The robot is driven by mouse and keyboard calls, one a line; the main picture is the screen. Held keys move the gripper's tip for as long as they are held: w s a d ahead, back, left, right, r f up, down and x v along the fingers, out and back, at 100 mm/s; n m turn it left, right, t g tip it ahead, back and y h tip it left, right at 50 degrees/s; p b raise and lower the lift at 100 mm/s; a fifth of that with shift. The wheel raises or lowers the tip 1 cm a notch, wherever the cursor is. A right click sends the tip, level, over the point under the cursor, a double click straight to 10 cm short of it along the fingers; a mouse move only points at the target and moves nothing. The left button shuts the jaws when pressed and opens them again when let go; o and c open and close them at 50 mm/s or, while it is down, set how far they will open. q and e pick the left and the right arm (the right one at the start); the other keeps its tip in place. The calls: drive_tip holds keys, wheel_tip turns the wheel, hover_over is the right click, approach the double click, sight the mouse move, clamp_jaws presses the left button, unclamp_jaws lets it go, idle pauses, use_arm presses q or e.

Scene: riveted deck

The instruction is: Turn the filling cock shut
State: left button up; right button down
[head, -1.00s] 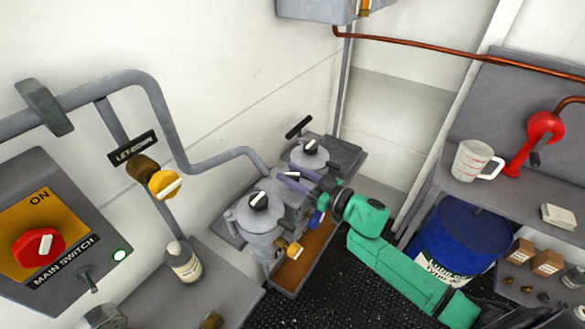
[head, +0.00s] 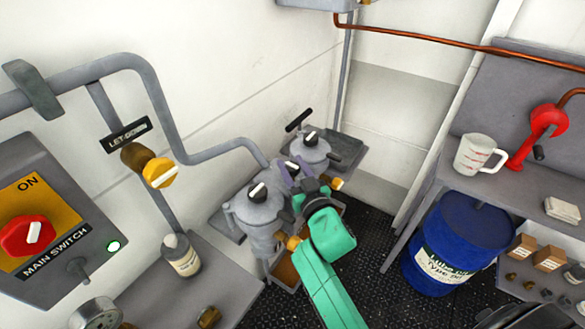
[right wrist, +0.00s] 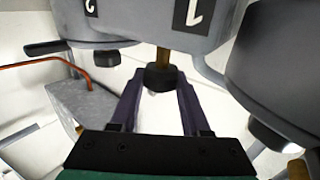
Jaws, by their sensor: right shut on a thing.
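My right gripper (head: 294,172) has its purple fingers on either side of a dark knob (right wrist: 160,78) with a pale face, on a brass stem. It is shut on this knob, which sits between the two grey pots. In the head view the knob's black top with a white mark (head: 291,165) shows just behind the fingers. The near pot (head: 256,215) and the far pot (head: 309,157) each carry a black knob with a white pointer. No label reading filling cock is legible, so I cannot tell by name which cock it is. My left gripper is out of view.
A yellow LET-DOWN knob (head: 160,173) is on the left pipe, above a bottle (head: 181,256). Small yellow cocks (head: 292,242) show low on the pots. A blue drum (head: 455,245) and a shelf with a white jug (head: 480,154) stand right. Dark floor between is open.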

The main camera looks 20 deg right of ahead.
drive_tip(key=shift+r, duration=0.15)
drive_tip(key=shift+c, duration=1.9)
unclamp_jaws()
drive_tip(key=shift+s+f, duration=0.2)
drive_tip(key=shift+s, duration=0.25)
drive_tip(key=s+d+b, duration=0.1)
drive_tip(key=s+b, duration=0.2)
drive_tip(key=s, duration=1)
drive_tip(key=shift+s+d+r+b, duration=0.15)
drive_tip(key=shift+s+b, duration=0.1)
drive_tip(key=shift+b, duration=0.1)
